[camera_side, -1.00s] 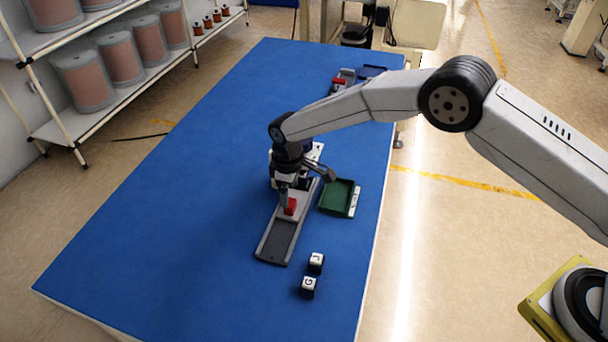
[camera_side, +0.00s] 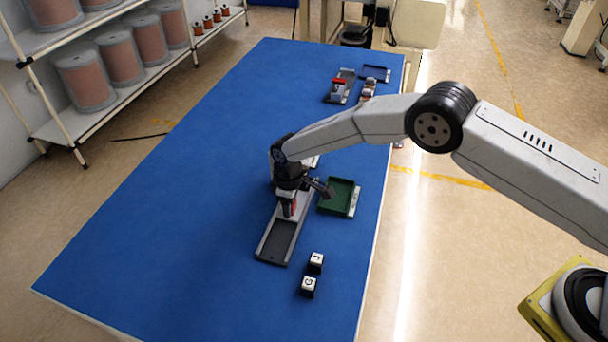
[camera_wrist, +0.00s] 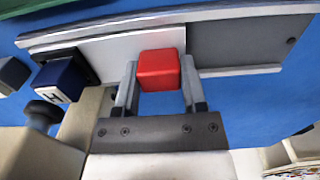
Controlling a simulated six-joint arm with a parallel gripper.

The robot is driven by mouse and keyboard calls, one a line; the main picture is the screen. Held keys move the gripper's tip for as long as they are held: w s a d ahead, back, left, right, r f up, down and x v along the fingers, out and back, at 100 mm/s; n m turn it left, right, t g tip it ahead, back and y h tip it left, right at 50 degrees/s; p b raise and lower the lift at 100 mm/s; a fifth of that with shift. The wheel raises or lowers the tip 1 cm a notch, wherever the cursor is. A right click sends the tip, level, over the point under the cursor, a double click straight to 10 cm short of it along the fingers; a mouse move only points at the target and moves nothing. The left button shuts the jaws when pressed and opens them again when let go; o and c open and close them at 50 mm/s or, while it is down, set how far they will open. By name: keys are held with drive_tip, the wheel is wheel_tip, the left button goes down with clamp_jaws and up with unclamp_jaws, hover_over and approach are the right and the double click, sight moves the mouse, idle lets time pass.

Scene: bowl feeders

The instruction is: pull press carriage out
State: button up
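The press (camera_side: 274,240) is a long grey rail with a dark bed, lying on the blue table. In the wrist view its light metal carriage (camera_wrist: 112,57) sits toward the left of the rail (camera_wrist: 240,72), and the dark bed to the right is bare. A red block-shaped handle (camera_wrist: 160,66) stands on the carriage. My gripper (camera_wrist: 160,62) is low over the rail, with one finger on each side of the handle. The fingers are very close to its sides; I cannot tell whether they press on it. In the side view my gripper (camera_side: 288,207) mostly hides the handle and the carriage.
A green tray (camera_side: 341,195) lies close to the right of the press. A dark cube marked H (camera_wrist: 60,78) is at the left in the wrist view. Another red-handled fixture (camera_side: 340,85) lies at the back. The table's left side is clear.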

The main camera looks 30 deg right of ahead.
clamp_jaws()
drive_tip(key=s+a, duration=0.7)
drive_tip(key=shift+s+a, duration=0.25)
drive_tip(key=o, duration=0.6)
unclamp_jaws()
drive_tip(key=shift+r, duration=0.15)
